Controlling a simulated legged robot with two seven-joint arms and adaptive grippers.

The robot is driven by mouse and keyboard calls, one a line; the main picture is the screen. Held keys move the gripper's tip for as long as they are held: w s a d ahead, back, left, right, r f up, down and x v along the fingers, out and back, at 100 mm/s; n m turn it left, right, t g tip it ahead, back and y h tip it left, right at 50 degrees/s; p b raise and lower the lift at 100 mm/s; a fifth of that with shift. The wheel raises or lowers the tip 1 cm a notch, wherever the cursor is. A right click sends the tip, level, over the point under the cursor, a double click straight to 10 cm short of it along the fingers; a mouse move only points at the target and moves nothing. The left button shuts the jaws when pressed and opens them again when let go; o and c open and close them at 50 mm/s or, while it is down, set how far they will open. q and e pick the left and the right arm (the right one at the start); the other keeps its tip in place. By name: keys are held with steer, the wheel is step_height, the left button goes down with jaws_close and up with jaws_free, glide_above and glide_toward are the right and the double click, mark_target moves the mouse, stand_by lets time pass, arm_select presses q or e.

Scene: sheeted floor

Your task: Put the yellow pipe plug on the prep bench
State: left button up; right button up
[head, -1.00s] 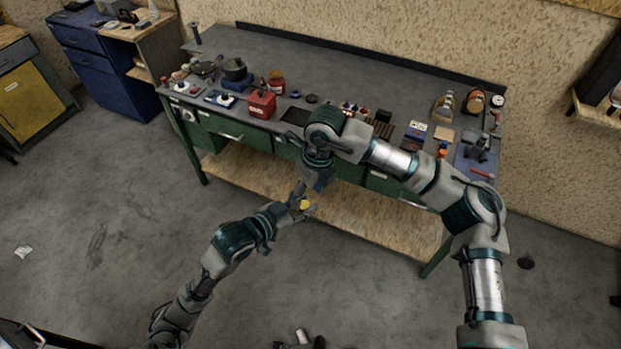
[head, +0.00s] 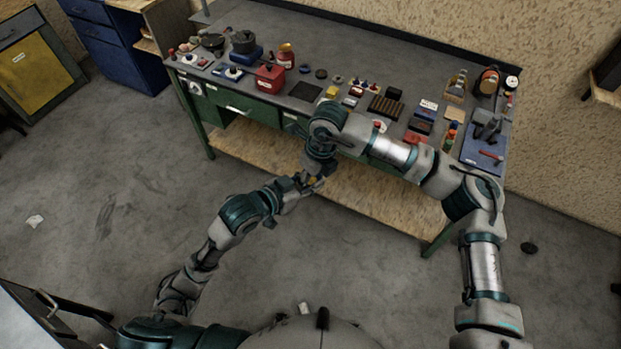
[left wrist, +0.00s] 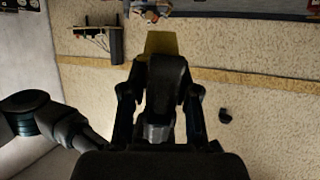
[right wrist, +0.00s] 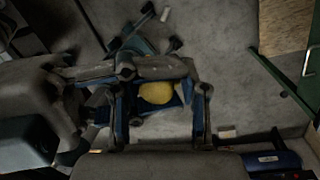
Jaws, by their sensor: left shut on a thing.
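The yellow pipe plug (right wrist: 157,93) is held in my left gripper (head: 308,186), in front of the bench and below the level of its top. It shows as a yellow block beyond the dark fingers (left wrist: 164,95) in the left wrist view (left wrist: 162,43). My right gripper (right wrist: 163,98) points down at the same spot; its fingers are apart, with the plug seen between them and a gap on the right finger's side. I cannot tell whether they touch it. The green-framed bench (head: 392,68) has a grey top; I take it as the prep bench.
The bench top carries a red box (head: 270,78), a black pot (head: 243,42), a dark slotted block (head: 385,107) and a blue board (head: 483,150) at right. The back strip is mostly clear. A wooden lower shelf (head: 375,197) lies under it. A blue cabinet (head: 120,50) stands at left.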

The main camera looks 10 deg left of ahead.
arm_select(q)
steer(key=o, duration=0.9)
